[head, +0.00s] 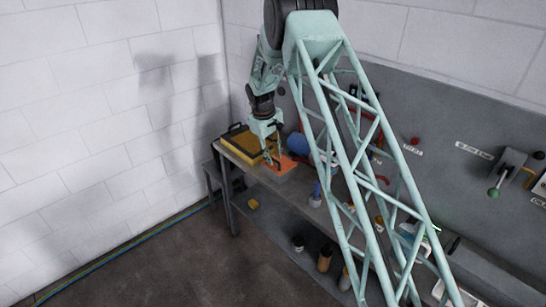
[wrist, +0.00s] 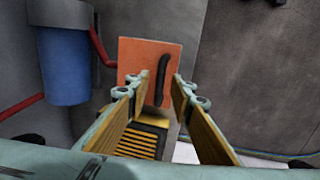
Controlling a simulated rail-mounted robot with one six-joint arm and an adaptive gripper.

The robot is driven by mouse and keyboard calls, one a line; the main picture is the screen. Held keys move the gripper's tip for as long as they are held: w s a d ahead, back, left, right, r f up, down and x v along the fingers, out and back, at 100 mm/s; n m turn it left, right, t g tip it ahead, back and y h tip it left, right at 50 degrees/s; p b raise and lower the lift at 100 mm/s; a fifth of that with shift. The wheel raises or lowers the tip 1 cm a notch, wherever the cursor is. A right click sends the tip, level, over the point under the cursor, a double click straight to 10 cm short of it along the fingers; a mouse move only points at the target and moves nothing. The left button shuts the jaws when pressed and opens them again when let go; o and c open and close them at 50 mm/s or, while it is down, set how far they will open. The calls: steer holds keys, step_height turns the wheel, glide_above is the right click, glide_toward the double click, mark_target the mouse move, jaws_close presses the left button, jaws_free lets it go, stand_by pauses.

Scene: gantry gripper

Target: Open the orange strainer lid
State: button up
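The orange strainer lid (head: 283,164) lies at the far left part of the bench in the head view. In the wrist view the lid (wrist: 137,62) is a square orange plate with a curved black handle (wrist: 166,72). My gripper (head: 271,150) is just above the lid. In the wrist view my gripper (wrist: 160,80) has its two fingers apart, with part of the handle showing in the gap between the fingertips. I cannot tell whether either finger touches the handle. The lid's lower part is partly hidden by the fingers.
A blue cylinder (wrist: 63,62) stands left of the lid, with red pipe (wrist: 101,48) beside it. It also shows in the head view (head: 297,144). A yellow-and-black box (head: 240,146) sits left of my gripper. The grey back panel (head: 440,115) rises behind the bench.

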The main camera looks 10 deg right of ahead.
jaws_close()
